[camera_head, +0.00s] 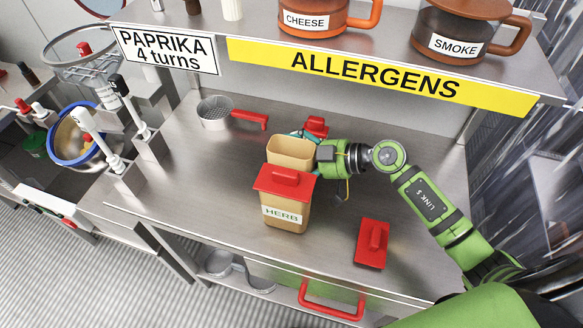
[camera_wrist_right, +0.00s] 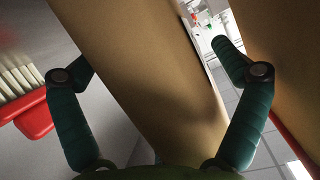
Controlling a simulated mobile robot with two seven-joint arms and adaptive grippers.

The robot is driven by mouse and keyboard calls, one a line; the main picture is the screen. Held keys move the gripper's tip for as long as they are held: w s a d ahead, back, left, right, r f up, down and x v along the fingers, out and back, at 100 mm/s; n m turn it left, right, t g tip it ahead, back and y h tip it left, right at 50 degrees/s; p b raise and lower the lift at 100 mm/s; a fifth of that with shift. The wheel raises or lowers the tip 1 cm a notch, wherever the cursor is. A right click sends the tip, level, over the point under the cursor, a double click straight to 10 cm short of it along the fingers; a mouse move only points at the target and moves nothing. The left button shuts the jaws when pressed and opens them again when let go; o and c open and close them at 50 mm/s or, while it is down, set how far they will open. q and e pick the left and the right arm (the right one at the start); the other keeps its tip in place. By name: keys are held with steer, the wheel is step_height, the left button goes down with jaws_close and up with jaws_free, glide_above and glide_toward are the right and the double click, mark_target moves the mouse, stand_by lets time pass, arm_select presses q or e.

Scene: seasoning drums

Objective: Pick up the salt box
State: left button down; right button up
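A tan box without a lid (camera_head: 291,150) stands open on the steel counter in the head view, behind the herb box. No salt label shows on it. My right gripper (camera_head: 312,150) reaches it from the right. In the right wrist view the tan box (camera_wrist_right: 140,70) runs between the two green fingers of my right gripper (camera_wrist_right: 155,58). A small gap seems to show at the right fingertip, and the left fingertip is partly hidden by the box. My left gripper is not in view.
The herb box (camera_head: 286,216) with its red lid stands close in front. A loose red lid (camera_head: 372,244) lies at the right. A red-handled strainer (camera_head: 216,112) lies behind left. A red brush (camera_wrist_right: 18,85) is beside the gripper. A shelf with a yellow allergens sign (camera_head: 380,77) hangs above.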

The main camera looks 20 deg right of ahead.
steer(key=shift+r, duration=0.1)
steer(key=c, duration=1.1)
steer(key=shift+c, duration=0.5)
